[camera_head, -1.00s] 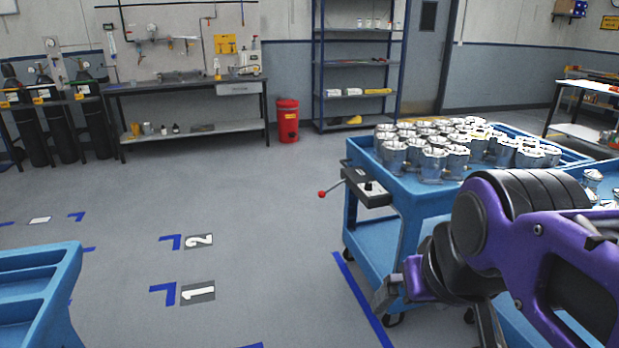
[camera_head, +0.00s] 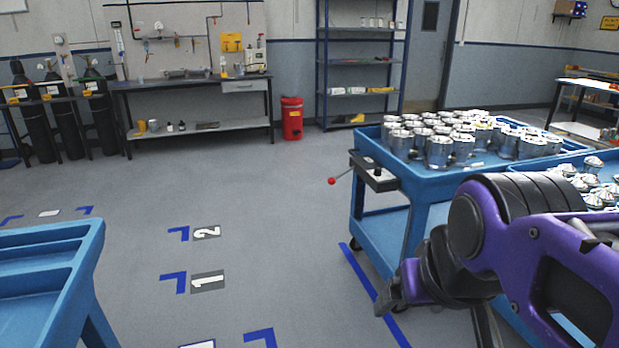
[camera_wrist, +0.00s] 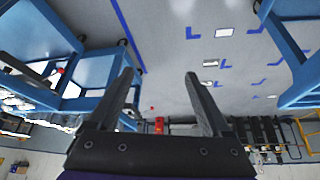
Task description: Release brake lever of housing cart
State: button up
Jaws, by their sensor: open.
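The blue housing cart (camera_head: 425,185) stands at the right and carries many silvery machined housings (camera_head: 440,145) on its top. A dark box (camera_head: 376,178) sits on its near left end. The brake lever, a thin rod with a red ball knob (camera_head: 332,181), sticks out to the left from that box. My gripper (camera_wrist: 160,85) is open and empty in the wrist view. In the head view my purple arm is low at the right, in front of the cart, with its end apart from the lever. A small red dot in the wrist view may be the knob.
A second blue cart (camera_head: 50,270) is at the lower left. Another cart with housings (camera_head: 590,185) is at the right, partly behind my arm. Floor with blue marks and numbers (camera_head: 208,281) is clear between the carts. A red bin (camera_head: 292,118) and shelves (camera_head: 360,60) stand at the back.

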notch_tip(320, 180, up, 8)
jog(key=p, duration=0.7)
jog(key=shift+f, duration=0.1)
grip_shut()
jog(key=shift+f, duration=0.2)
